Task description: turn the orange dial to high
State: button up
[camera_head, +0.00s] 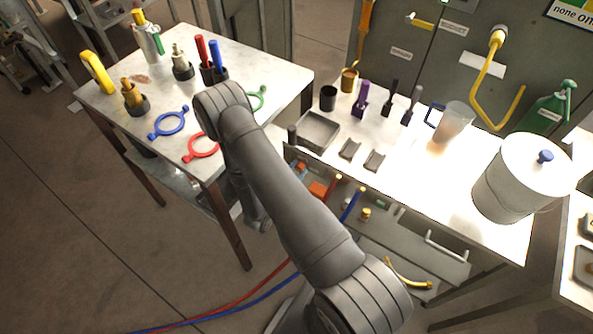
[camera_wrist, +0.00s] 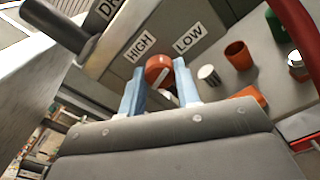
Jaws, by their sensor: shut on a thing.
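In the wrist view, the orange dial (camera_wrist: 158,68) is on a grey panel below the signs HIGH (camera_wrist: 140,45) and LOW (camera_wrist: 189,39). My gripper (camera_wrist: 159,79) is shut on the dial, one pale blue finger on each side. A pale mark shows on the dial's face, but I cannot tell exactly where it points. In the head view, my arm hides the gripper, and I cannot make out the dial.
A dark cylindrical handle (camera_wrist: 58,27) juts out near the panel in the wrist view. An orange cup (camera_wrist: 238,54) and a white ribbed piece (camera_wrist: 209,74) are to the right. In the head view, a bench (camera_head: 405,178) carries a large white pot (camera_head: 515,185).

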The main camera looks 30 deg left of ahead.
jog(key=n, duration=1.4)
dwell(0.4)
jog(key=o, duration=1)
jog(key=s, duration=1.7)
jog(key=shift+s, duration=0.25)
jog(key=shift+w, duration=0.1)
